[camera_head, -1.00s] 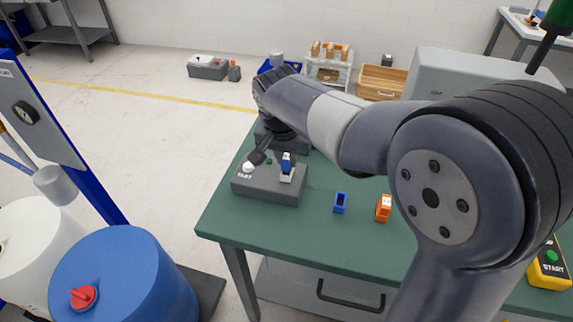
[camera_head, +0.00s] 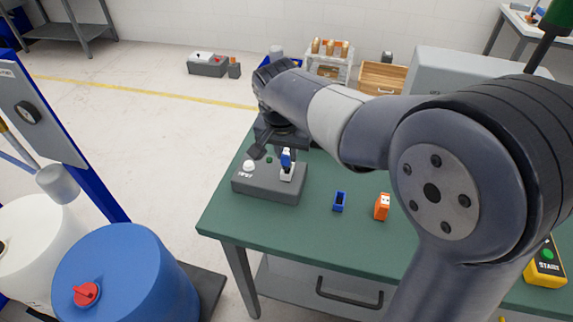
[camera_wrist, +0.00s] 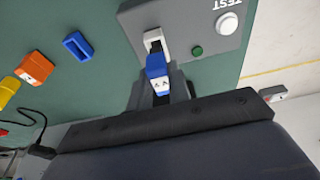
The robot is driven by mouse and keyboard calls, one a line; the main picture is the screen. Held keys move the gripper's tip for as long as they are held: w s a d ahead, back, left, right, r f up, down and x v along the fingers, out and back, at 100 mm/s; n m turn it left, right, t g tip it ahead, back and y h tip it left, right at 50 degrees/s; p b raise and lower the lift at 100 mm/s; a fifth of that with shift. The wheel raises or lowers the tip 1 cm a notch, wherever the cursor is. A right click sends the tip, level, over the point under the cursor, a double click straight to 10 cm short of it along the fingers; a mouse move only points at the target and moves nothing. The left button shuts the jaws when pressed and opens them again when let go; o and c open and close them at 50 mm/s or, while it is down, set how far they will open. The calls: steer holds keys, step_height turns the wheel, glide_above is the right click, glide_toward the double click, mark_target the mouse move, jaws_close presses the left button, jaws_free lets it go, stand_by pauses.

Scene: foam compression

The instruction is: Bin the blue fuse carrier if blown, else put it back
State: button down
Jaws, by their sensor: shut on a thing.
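The blue fuse carrier (camera_head: 286,160), with a white label face (camera_wrist: 160,87), is between the fingers of my gripper (camera_wrist: 160,95), which is shut on it. It stands upright at the pale socket (camera_head: 286,175) of the grey tester (camera_head: 268,189). In the wrist view a dark opening shows in the socket (camera_wrist: 153,36) beside the carrier; I cannot tell whether its lower end is still inside. The tester has a white TEST button (camera_wrist: 228,23) and a dark green lamp (camera_wrist: 197,51). An empty-looking blue holder (camera_head: 340,202) sits on the table, right of the tester.
An orange block (camera_head: 383,207) sits right of the blue holder on the green table (camera_head: 300,228). A yellow START box (camera_head: 547,265) is at the far right. A blue drum (camera_head: 122,280) stands on the floor at left. My arm hides part of the table.

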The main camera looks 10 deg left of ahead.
mark_target(286, 153)
steer(key=shift+r, duration=0.1)
steer(key=shift+r+p, duration=2.05)
steer(key=shift+r, duration=0.35)
